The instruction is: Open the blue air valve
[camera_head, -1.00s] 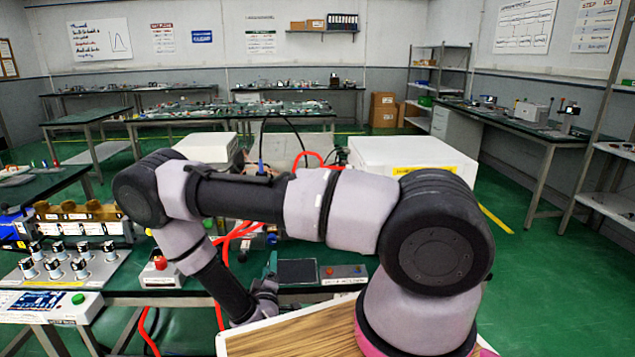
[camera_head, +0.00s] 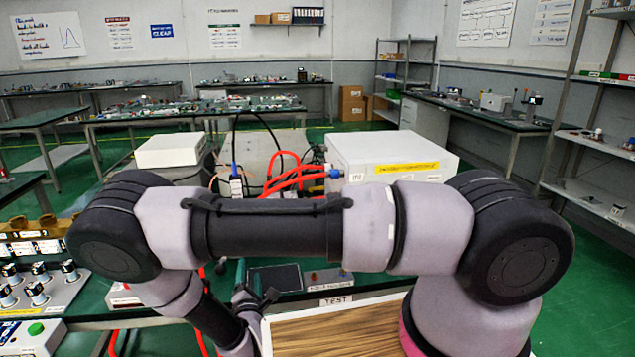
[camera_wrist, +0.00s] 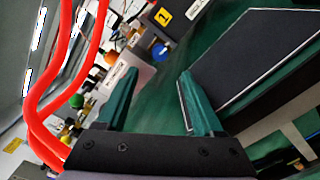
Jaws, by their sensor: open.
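In the wrist view, my gripper (camera_wrist: 155,80) is open, with its two green fingers apart and nothing between them. A small round blue knob (camera_wrist: 161,50), which may be the blue air valve, shows beyond the fingertips, between them in the picture and apart from them. It is small and blurred, so I cannot tell its position. In the head view, my gripper (camera_head: 243,290) is low at centre left, partly hidden by my arm, and I cannot make out the valve there.
Red hoses (camera_wrist: 75,75) run close at the left of the wrist view; they also reach the white box (camera_head: 390,155) in the head view. A dark panel (camera_head: 275,279) lies beside my gripper. A wooden-topped surface (camera_head: 335,332) is in front. Knobs (camera_head: 38,290) stand at left.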

